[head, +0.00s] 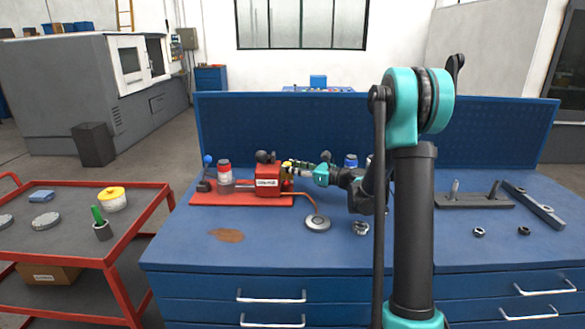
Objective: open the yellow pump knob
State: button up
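A red pump (267,179) with a white label stands on a red base plate on the blue workbench. A small yellow knob (287,168) shows at the right side of the pump. My gripper (297,166) reaches in from the right, level with the knob, with its fingertips at or very close to it. The fingers are small and partly overlap the knob in this view, so I cannot tell whether they touch or grip it. I cannot make out how far the knob is turned.
The blue workbench (275,252) also holds a round metal disc (318,223), small metal nuts and a dark fixture (474,201) with upright pins. A blue panel stands behind. A red cart (70,238) is at the left. The bench front is mostly clear.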

grip_shut()
jog(key=shift+w+d+n+g+y, duration=0.2)
jog(key=shift+n+g+y, duration=0.3)
jog(key=shift+g, duration=0.4)
jog(key=shift+w+n+g+y, duration=0.1)
jog(key=shift+n+g+y, duration=0.2)
jog(key=shift+n+g, duration=0.85)
jog(key=shift+o, duration=0.4)
grip_release()
jog(key=v, duration=1.2)
